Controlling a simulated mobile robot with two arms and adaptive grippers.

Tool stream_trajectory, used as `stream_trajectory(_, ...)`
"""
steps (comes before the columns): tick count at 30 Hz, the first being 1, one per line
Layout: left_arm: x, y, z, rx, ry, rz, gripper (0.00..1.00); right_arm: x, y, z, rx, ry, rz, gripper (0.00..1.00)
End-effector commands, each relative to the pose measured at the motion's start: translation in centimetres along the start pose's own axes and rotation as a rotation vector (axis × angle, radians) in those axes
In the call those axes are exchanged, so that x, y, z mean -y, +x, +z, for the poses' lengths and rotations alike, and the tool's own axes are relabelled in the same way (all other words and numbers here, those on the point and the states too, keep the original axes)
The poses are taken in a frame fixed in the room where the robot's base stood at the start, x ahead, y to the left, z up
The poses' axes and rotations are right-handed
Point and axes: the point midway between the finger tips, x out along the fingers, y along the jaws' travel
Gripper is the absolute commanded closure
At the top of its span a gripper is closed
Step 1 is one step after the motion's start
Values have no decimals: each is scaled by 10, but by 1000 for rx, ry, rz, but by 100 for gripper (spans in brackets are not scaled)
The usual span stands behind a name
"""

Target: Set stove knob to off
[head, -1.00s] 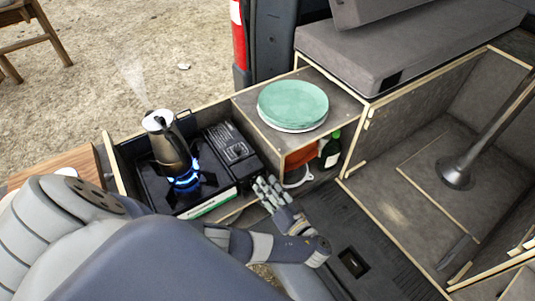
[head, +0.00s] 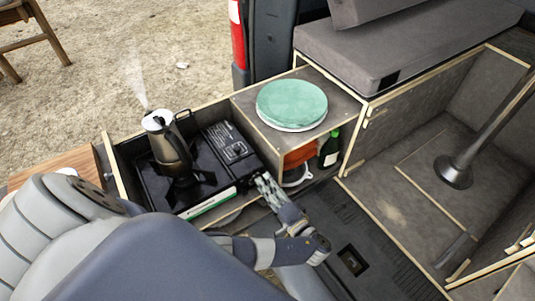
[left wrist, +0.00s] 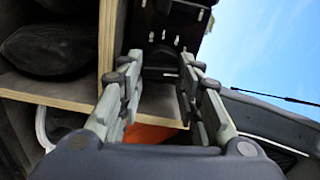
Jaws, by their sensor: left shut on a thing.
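The black camping stove (head: 230,150) sits in the wooden pull-out box, and no flame shows under the coffee pot (head: 170,142). The metal pot stands upright on the burner with steam rising from it. My left gripper (head: 264,182) is at the stove's right front end. In the left wrist view, its fingers (left wrist: 158,70) are on either side of a dark part at the stove's end, the stove knob (left wrist: 160,73), and shut on it. The knob is hidden in the head view, and its marking cannot be read. My right gripper is not in view.
A wooden compartment right of the stove carries green plates (head: 292,102) on top. Inside it are an orange thing (head: 300,156) and a dark green bottle (head: 330,148), close to my left gripper. Dark van floor (head: 350,225) lies to the right.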

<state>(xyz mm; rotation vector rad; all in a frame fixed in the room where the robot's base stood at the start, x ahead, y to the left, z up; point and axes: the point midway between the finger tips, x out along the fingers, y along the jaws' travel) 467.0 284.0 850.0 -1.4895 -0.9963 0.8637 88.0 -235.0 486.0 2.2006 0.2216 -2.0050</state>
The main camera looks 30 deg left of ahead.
Motion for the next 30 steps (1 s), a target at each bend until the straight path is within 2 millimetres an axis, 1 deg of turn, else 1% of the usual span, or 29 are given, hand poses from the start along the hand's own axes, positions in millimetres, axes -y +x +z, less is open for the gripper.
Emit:
stream_trajectory(9, 0, 0, -1, -1, 128, -1, 92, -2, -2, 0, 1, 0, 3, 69)
stream_trajectory(26, 0, 0, -1, -1, 157, -2, 92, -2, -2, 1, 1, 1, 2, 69)
stream_trajectory(27, 0, 0, -1, -1, 157, -2, 61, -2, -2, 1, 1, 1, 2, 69)
stream_trajectory(28, 0, 0, -1, -1, 157, -2, 59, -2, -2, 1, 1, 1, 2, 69)
stream_trajectory(30, 0, 0, -1, -1, 157, -1, 59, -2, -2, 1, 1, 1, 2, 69)
